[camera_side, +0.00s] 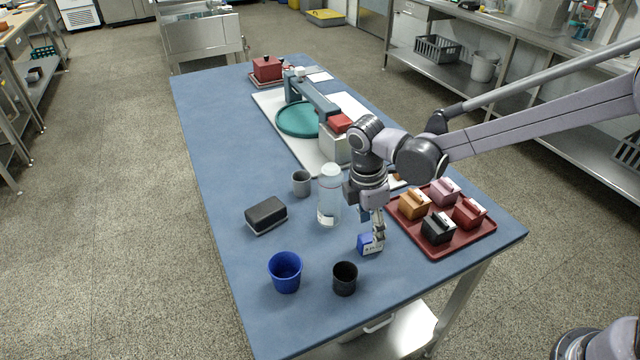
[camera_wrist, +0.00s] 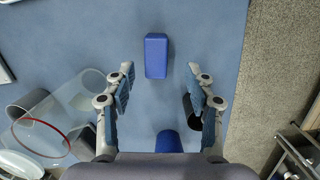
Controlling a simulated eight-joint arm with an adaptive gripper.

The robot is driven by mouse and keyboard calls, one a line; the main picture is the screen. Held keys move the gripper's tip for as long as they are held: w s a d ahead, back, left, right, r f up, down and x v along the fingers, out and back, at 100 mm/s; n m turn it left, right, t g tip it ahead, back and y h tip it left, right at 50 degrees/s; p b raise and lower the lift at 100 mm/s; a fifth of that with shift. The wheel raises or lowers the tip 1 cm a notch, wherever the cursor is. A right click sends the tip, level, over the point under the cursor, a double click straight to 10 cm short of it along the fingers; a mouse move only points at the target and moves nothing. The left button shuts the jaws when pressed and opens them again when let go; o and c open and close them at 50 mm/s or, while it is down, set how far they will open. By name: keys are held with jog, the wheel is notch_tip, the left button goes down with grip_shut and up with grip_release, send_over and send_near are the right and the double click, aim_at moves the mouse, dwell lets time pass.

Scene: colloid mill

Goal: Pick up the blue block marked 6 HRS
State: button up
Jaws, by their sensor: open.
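The blue block (camera_side: 366,245) stands on the blue table, with pale marking on its near face; I cannot read it clearly. In the wrist view the blue block (camera_wrist: 156,56) lies ahead of the fingertips, nearly in line with the gap between them, slightly left of its middle. My gripper (camera_wrist: 161,82) is open and empty, with one finger on each side of the gap. In the side view my gripper (camera_side: 377,232) points down at the block and partly overlaps it. I cannot tell whether it touches the block.
A clear bottle (camera_side: 329,200) stands left of my gripper. A blue cup (camera_side: 285,272) and a black cup (camera_side: 345,279) stand in front. A red tray (camera_side: 450,247) with several colored blocks is at right. A black box (camera_side: 266,215) and grey cup (camera_side: 301,184) stand farther left.

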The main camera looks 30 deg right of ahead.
aim_at(371, 236)
jog(key=shift+w+d+f, duration=0.1)
jog(key=shift+d+f, duration=0.05)
jog(key=shift+f, duration=0.75)
jog(key=shift+w+d+f, duration=0.1)
jog(key=shift+d+f, duration=0.1)
jog(key=shift+f, duration=0.7)
jog(key=shift+d+f, duration=0.15)
jog(key=shift+f, duration=0.75)
grip_shut()
